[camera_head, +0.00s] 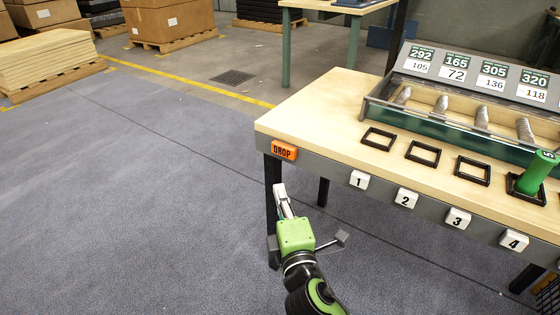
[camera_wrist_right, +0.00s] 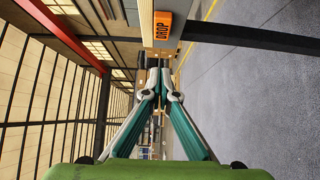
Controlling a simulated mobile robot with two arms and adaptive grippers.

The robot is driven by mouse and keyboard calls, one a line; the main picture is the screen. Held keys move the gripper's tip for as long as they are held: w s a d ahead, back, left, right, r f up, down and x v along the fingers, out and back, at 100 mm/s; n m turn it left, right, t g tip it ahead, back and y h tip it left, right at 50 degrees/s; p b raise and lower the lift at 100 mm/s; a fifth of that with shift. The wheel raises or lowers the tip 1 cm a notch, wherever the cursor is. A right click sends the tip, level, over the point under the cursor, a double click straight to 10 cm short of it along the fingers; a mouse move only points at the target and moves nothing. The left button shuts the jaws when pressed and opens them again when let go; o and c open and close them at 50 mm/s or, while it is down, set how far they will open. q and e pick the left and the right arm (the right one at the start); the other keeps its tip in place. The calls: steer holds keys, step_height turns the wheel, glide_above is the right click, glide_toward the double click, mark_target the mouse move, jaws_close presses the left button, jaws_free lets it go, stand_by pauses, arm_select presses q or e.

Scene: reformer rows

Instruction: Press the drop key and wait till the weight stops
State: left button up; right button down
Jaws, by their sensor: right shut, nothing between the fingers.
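The orange drop key (camera_head: 284,151), lettered DROP, sits on the front edge of the table near its left corner. It also shows in the right wrist view (camera_wrist_right: 163,27), turned sideways. My right gripper (camera_head: 279,188) is below the key and apart from it, with shut, empty fingers pointing up toward the table edge. In the right wrist view its fingertips (camera_wrist_right: 159,66) meet below the key. A green cylinder (camera_head: 536,172), perhaps the weight, stands tilted in the rightmost black square frame (camera_head: 526,190). My left gripper is not in view.
White keys numbered 1 (camera_head: 359,180), 2 (camera_head: 405,199), 3 (camera_head: 457,218) and 4 (camera_head: 514,241) line the table (camera_head: 318,110) edge. Behind them, a tray of rollers (camera_head: 441,104) stands below number cards. A dark table leg (camera_head: 271,190) is beside my gripper. Open floor lies left.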

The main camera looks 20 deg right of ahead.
steer(key=w, duration=0.1)
glide_toward(278, 150)
steer(key=w+a, duration=0.2)
steer(key=w+d, duration=0.1)
steer(key=w+d+b, duration=0.1)
steer(key=w, duration=0.1)
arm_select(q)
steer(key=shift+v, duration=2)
arm_select(e)
steer(key=shift+w+d, duration=0.35)
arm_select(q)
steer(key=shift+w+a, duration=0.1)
